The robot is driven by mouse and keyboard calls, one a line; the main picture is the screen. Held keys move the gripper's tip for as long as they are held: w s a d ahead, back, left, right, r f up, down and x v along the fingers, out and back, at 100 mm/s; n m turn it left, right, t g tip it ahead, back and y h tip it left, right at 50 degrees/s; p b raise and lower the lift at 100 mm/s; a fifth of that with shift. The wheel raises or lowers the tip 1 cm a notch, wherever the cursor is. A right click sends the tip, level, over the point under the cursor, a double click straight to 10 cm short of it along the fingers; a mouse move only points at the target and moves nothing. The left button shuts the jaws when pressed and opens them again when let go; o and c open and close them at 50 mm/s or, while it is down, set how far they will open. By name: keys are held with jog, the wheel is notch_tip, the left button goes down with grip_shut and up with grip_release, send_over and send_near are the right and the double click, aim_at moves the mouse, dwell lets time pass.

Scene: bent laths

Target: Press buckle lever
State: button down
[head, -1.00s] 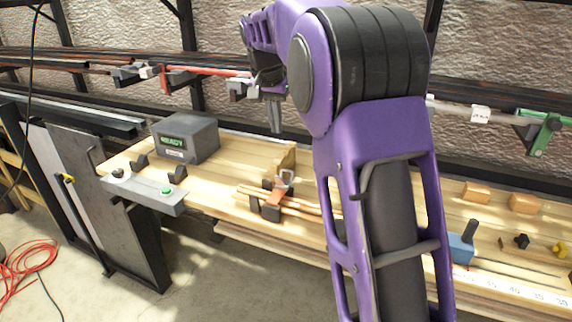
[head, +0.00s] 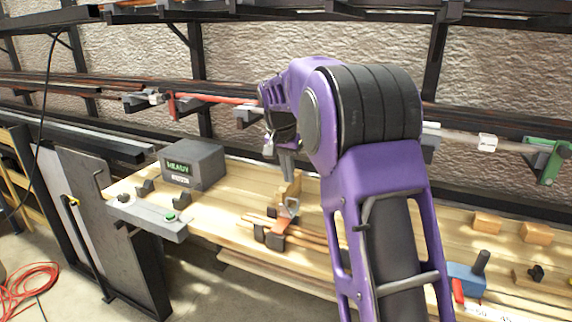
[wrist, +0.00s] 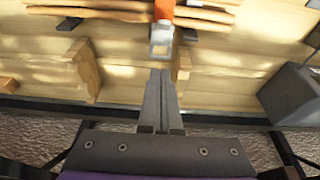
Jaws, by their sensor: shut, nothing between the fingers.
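The buckle (head: 289,207) is a small metal frame standing above the bundle of bent laths (head: 305,237) on the workbench. In the wrist view the buckle lever (wrist: 161,40) shows as a metal frame at the end of an orange strap (wrist: 163,10) across the laths (wrist: 120,12). My gripper (head: 288,176) is shut and empty, pointing down just above and behind the buckle. In the wrist view my gripper (wrist: 160,72) has its fingertips close to the lever's near end. I cannot tell whether they touch it.
Wooden blocks (wrist: 86,70) stand on the bench near the laths. A blue block with a dark handle (head: 466,276) is at the right. Racks line the wall behind.

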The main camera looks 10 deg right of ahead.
aim_at(284, 209)
jog(key=x, duration=0.3)
jog(key=shift+s+a+f, duration=0.15)
jog(key=shift+a+f, duration=0.05)
jog(key=shift+f, duration=0.05)
jog(key=shift+s+a+f+b, duration=0.4)
jog(key=shift+s+a, duration=0.2)
jog(key=shift+s, duration=0.3)
jog(key=shift+s+a+f, duration=0.25)
jog(key=shift+s+f, duration=0.05)
jog(key=shift+s, duration=0.05)
jog(key=shift+a, duration=0.1)
